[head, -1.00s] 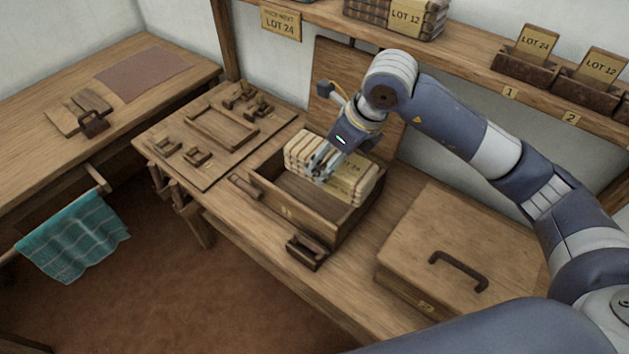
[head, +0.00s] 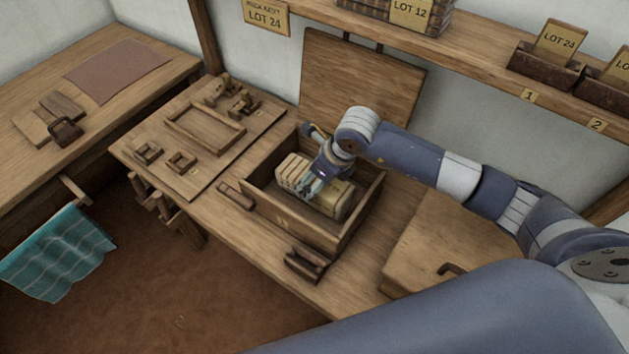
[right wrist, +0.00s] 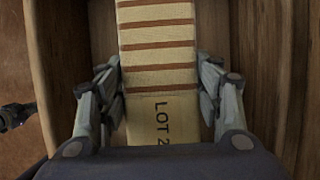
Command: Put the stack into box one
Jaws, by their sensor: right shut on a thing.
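My right gripper (head: 308,192) is shut on the stack from above. In the right wrist view the fingers (right wrist: 163,95) press both sides of the stack (right wrist: 157,45), and part of its label, "LOT 2", shows; the last digit is hidden. The box wall (right wrist: 45,75) shows beside it. Whether the stack touches the box floor cannot be told. My left gripper is not in view.
A board with wooden fittings (head: 205,128) lies left of the open box. A shelf (head: 480,50) with lot cards runs above. A latch piece (head: 306,263) sits at the box front.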

